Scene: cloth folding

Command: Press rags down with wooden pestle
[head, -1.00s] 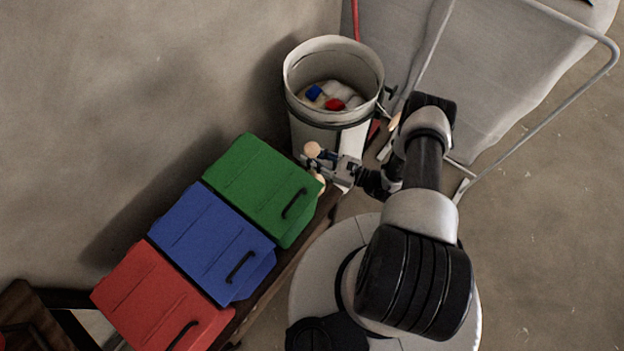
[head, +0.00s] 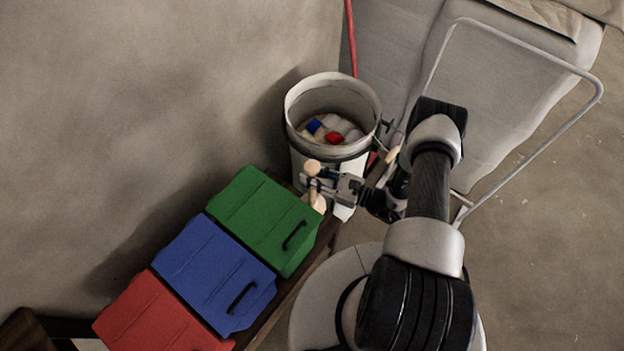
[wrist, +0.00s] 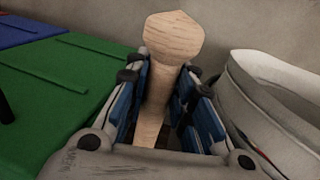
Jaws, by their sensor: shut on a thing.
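The wooden pestle (head: 313,167) is pale and roughly upright, with a rounded top knob and a wider lower end. My gripper (head: 319,183) is shut on its shaft, between the green box and the bucket. In the wrist view the pestle (wrist: 160,90) stands between the blue-padded fingers (wrist: 160,100). The rags (head: 350,134), white with a blue and a red piece, lie inside the white bucket (head: 303,110), below its rim. The pestle is outside the bucket, in front of it. Whether its lower end touches anything is unclear.
Green (head: 262,215), blue (head: 213,272) and red (head: 155,318) lidded boxes stand in a row on a dark wooden bench (head: 290,292). A metal tube frame (head: 530,44) stands right of the bucket. A wall is behind. The space above the bucket's mouth is clear.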

